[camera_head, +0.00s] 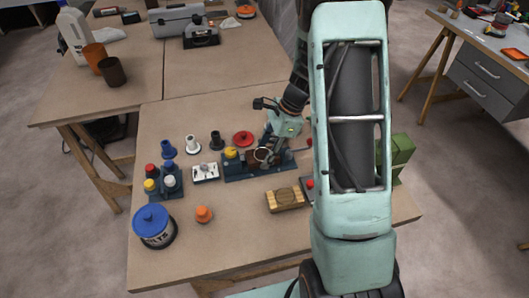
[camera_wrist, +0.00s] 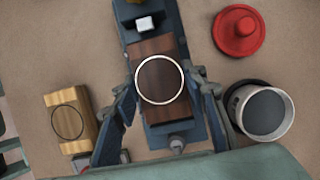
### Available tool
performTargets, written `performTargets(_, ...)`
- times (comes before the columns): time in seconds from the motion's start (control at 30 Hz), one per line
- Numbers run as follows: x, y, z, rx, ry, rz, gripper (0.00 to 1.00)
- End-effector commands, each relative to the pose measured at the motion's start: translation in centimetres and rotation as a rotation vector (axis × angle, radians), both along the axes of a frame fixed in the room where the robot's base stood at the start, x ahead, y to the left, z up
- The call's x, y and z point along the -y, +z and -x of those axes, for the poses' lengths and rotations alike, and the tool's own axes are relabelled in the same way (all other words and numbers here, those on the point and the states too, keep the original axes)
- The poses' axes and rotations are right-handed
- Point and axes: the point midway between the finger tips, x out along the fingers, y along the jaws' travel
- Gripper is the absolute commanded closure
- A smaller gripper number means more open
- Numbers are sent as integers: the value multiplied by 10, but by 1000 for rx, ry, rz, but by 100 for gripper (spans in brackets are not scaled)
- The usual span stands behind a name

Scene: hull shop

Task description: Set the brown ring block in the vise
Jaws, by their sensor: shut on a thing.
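The brown ring block (camera_wrist: 151,101) shows in the wrist view as dark brown wood with a pale ring on top. It lies over the bed of the blue vise (camera_wrist: 189,57), in line with it. My gripper (camera_wrist: 168,93) has a finger on each side of the block and is shut on it. In the head view my gripper (camera_head: 266,147) reaches down at the vise (camera_head: 235,172), and the block (camera_head: 259,158) is partly hidden. I cannot tell whether the block rests fully on the vise bed.
A light wooden ring block (camera_head: 285,199) lies in front of the vise. A red disc (camera_head: 243,138) lies behind it. A grey-topped cylinder (camera_wrist: 265,111) stands close to my finger. Small spools, a blue-lidded tub (camera_head: 154,227) and an orange knob (camera_head: 203,214) stand left.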

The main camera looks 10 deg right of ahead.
Motion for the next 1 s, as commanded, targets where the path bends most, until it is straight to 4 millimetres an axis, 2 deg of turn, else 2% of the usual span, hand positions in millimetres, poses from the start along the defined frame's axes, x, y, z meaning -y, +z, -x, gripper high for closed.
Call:
performTargets(0.9, 0, -13, 0, 1, 0, 0, 86)
performTargets(0.93, 0, -12, 0, 1, 0, 0, 58)
performTargets(1.0, 0, -12, 0, 1, 0, 0, 53)
